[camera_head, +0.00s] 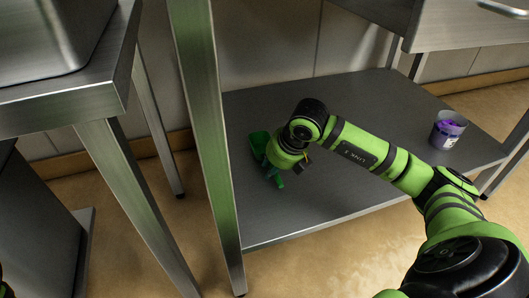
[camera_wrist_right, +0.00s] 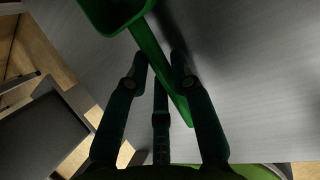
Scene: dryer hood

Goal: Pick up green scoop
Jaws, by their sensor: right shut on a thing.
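The green scoop (camera_head: 259,143) is at the left part of the grey lower shelf, partly hidden behind my right wrist in the head view. In the right wrist view the scoop (camera_wrist_right: 145,36) shows its bowl at the top and its handle running down between the fingers. My right gripper (camera_wrist_right: 159,62) is shut on the handle. In the head view the right gripper (camera_head: 273,178) is low over the shelf and mostly hidden by the wrist. Whether the scoop touches the shelf is hard to tell.
The steel lower shelf (camera_head: 340,200) is mostly clear around my arm. A tub with purple contents (camera_head: 446,131) stands at its right end. A table leg (camera_head: 207,130) rises close to the left of the scoop.

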